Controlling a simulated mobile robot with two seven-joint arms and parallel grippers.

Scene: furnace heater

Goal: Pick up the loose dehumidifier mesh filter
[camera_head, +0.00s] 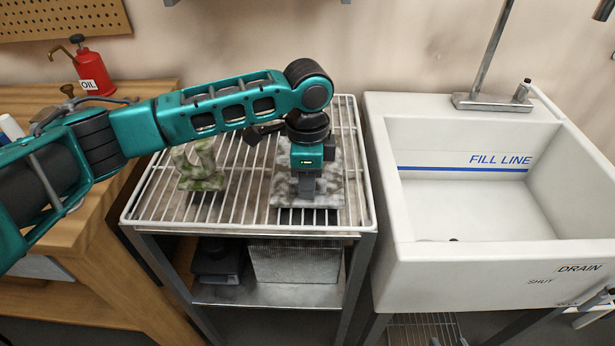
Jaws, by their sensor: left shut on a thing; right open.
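The mesh filter, a flat square panel mottled grey and white (330,192), is at the right part of the wire rack (232,218). My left arm reaches in from the left above the rack. I cannot tell whether the panel touches the rack or is slightly raised. My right gripper is not in view.
A white mottled piece with green growth (201,168) stands on the rack to the left. A white sink (455,215) is close on the right. A wooden bench (110,245) with a red oil can (90,70) is on the left. A grey box (295,262) sits on the lower shelf.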

